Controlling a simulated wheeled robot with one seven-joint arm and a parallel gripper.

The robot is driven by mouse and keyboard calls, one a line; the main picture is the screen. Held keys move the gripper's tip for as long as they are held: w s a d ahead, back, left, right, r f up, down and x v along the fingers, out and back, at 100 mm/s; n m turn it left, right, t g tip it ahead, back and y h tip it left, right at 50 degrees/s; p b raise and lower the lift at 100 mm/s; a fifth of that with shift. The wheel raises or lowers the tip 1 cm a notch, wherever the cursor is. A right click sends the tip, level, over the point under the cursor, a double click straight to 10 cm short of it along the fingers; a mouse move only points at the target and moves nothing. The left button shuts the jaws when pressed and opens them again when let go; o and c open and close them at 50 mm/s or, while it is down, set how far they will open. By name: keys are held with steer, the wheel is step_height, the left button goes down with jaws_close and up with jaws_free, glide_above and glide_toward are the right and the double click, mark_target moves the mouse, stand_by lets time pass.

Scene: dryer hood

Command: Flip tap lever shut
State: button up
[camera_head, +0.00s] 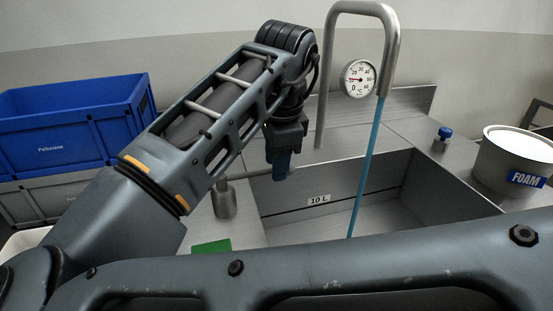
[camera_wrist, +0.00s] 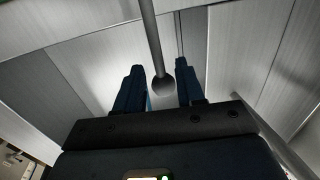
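The tap lever is a thin grey rod (camera_head: 258,173) that runs sideways from a small metal tap body (camera_head: 225,198) at the left of the basin. In the wrist view the lever ends in a round dark knob (camera_wrist: 163,84). My gripper (camera_head: 279,172) points down over the basin's back left, at the lever's end. In the wrist view its two blue fingers (camera_wrist: 160,90) stand apart, one on each side of the knob, with small gaps. A tall curved spout (camera_head: 391,50) pours a blue water stream (camera_head: 369,160) into the basin.
The metal basin (camera_head: 405,210) has a "10 L" label (camera_head: 318,200). A dial gauge (camera_head: 358,78) is behind the spout. A green patch (camera_head: 211,246) lies in front.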

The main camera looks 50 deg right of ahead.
steer(key=shift+c, duration=0.5)
jaws_close()
